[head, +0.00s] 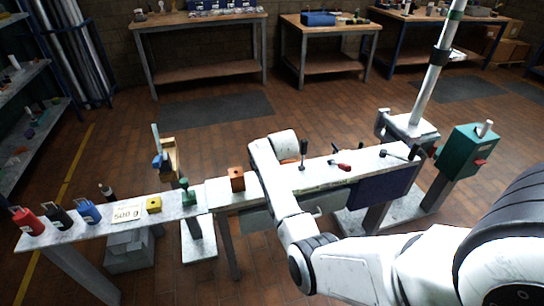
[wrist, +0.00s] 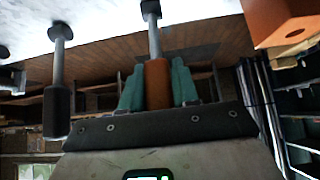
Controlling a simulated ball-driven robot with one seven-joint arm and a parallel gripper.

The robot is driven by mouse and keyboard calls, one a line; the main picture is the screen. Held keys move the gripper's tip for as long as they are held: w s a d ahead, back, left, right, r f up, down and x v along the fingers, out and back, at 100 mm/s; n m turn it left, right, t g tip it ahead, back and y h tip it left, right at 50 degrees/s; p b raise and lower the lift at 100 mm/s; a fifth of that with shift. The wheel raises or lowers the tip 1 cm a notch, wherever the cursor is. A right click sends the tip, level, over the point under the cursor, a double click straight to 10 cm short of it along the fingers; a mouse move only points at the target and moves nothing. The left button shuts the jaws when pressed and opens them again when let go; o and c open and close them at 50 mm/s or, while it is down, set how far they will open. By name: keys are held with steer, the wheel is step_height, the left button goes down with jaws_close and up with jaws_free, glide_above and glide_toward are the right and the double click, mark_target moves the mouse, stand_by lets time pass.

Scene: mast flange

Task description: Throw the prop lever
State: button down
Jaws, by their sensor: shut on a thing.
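In the wrist view, which looks upside down, my gripper (wrist: 157,82) has its two teal fingers on either side of a lever with an orange-brown handle (wrist: 157,92), shut on it. Its grey rod runs to a dark base on the bench top. A second lever, with a black handle (wrist: 57,112), stands beside it, apart from the fingers. In the head view the black-handled lever (head: 303,147) stands upright on the bench; my white arm hides the gripper and the held lever. I cannot read any label naming the prop lever.
An orange block (head: 237,180) sits on the bench left of my arm; it also shows in the wrist view (wrist: 280,22). A red-handled part (head: 342,166) lies to the right. Beyond are a grey mast (head: 435,65) and a teal box (head: 465,150). The floor behind the bench is open.

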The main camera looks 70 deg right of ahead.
steer(key=shift+w+d+g+y, duration=0.6)
steer(key=shift+d+y, duration=0.05)
steer(key=shift+y, duration=0.05)
steer(key=c, duration=0.9)
jaws_free()
steer(key=p+v, duration=0.1)
steer(key=v, duration=0.9)
steer(key=shift+a+r, duration=0.1)
steer(key=shift+r, duration=0.3)
